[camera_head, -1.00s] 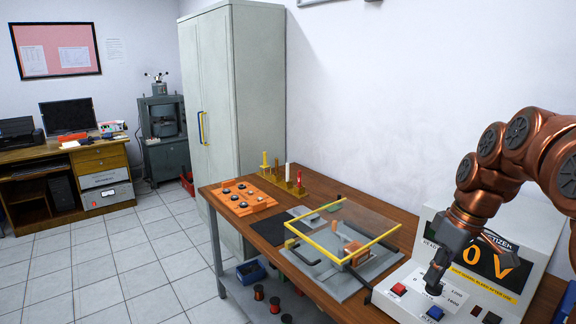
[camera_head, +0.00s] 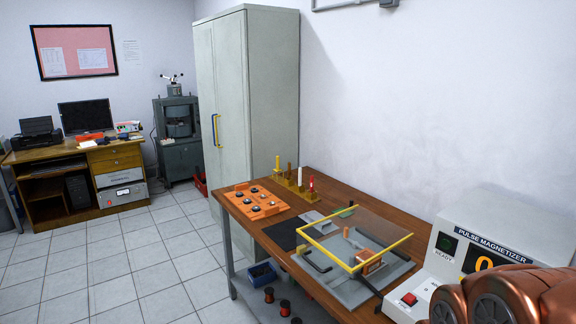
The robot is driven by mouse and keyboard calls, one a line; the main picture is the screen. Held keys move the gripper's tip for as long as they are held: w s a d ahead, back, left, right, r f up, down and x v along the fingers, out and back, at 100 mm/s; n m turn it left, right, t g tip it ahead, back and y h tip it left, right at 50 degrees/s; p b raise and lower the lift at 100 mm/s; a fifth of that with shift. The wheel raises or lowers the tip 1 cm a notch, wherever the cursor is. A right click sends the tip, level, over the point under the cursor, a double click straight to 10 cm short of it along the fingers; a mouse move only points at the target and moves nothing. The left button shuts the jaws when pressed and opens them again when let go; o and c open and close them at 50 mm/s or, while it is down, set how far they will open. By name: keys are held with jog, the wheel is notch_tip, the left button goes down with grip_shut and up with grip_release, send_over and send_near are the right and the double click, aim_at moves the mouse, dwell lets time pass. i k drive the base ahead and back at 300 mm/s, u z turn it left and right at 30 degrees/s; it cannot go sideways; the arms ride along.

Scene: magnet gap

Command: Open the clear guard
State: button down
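The clear guard (camera_head: 362,232) is a see-through panel with a yellow frame. It lies across the top of a grey fixture (camera_head: 352,293) on the wooden bench, over an orange-brown block (camera_head: 370,257). A black handle (camera_head: 316,262) shows at the guard's left side. Part of my arm shows at the bottom right corner, in front of the pulse magnetizer. My gripper is out of the frame, so its state and distance to the guard do not show.
The pulse magnetizer (camera_head: 472,250) with a red button (camera_head: 409,299) stands right of the fixture. An orange tray (camera_head: 252,203) with round dark parts, a black mat (camera_head: 287,234) and a rack of upright tools (camera_head: 293,184) are farther back. Tiled floor (camera_head: 120,265) is clear at left.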

aim_at(299, 232)
jog(key=u, duration=0.35)
jog(key=k, duration=0.45)
jog(key=u, duration=1.05)
jog(key=i, duration=0.7)
jog(key=u, duration=0.75)
